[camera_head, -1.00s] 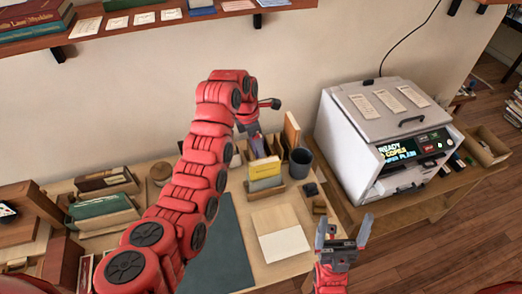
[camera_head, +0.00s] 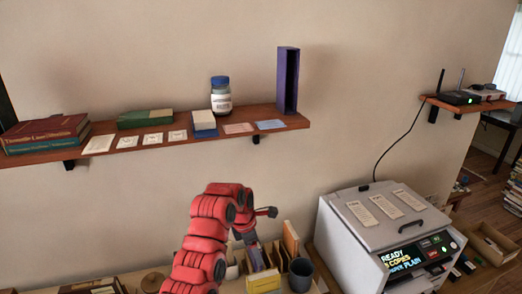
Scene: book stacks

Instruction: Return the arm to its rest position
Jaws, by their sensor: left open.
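My left arm (camera_head: 208,240) rises from the bottom edge in red segments and bends over at the top. My left gripper (camera_head: 249,241) hangs from its end above the desk organiser, small and partly hidden by the arm. It is open, with nothing seen held in it. My right gripper is outside the view.
A wall shelf (camera_head: 285,121) holds books (camera_head: 45,134), a jar (camera_head: 221,96), a purple upright holder (camera_head: 288,80) and cards. A yellow-fronted item (camera_head: 263,281) and a dark cup (camera_head: 300,274) stand near my left gripper. A copier (camera_head: 350,235) stands at right.

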